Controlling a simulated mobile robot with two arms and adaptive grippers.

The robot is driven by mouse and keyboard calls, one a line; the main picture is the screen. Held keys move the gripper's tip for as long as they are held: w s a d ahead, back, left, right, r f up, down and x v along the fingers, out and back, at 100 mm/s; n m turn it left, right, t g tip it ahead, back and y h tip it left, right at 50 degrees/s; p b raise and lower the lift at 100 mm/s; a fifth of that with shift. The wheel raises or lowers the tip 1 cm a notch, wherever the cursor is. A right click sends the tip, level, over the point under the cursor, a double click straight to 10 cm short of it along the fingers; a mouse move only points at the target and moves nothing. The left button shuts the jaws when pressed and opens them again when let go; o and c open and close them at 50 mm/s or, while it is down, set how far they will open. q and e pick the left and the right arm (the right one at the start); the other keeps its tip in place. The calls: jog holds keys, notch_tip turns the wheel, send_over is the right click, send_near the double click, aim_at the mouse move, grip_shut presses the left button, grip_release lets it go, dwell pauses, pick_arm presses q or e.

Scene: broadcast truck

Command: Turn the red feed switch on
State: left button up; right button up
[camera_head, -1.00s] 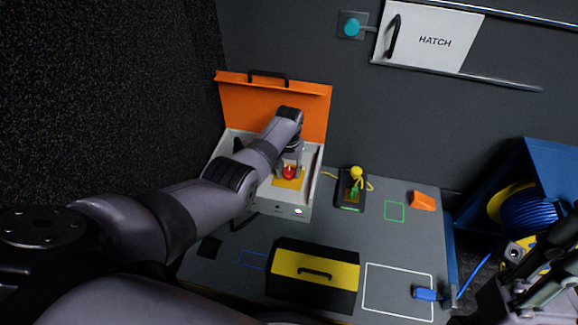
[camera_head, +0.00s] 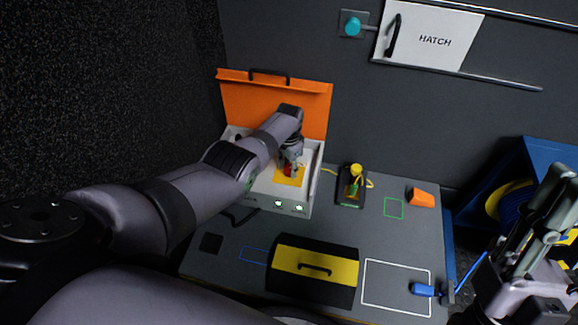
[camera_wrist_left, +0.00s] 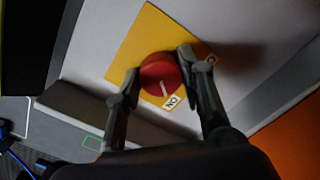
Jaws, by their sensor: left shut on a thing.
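The red feed switch (camera_wrist_left: 161,75) is a round red knob on a yellow plate (camera_wrist_left: 140,43) inside the white box with the raised orange lid. My left gripper (camera_head: 290,168) reaches into this box from above. In the left wrist view its two fingers (camera_wrist_left: 160,78) press on opposite sides of the knob. The knob's white line points toward the ON label (camera_wrist_left: 172,102). A second label (camera_wrist_left: 211,59) is partly hidden by a finger. In the head view the gripper covers much of the knob (camera_head: 288,170). My right gripper (camera_head: 545,225) is at the right edge, its finger opening unclear.
A yellow-and-black toolbox (camera_head: 314,266), a small black device with a yellow knob (camera_head: 355,171), an orange block (camera_head: 421,198) and a blue plug (camera_head: 423,290) are on the grey bench. A blue cabinet (camera_head: 550,160) stands at right.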

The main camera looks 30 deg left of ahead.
aim_at(289, 168)
dwell(0.4)
pick_arm(q)
jog(key=o, duration=1.1)
jog(key=shift+o, duration=0.2)
notch_tip(289, 168, up, 12)
dwell(0.6)
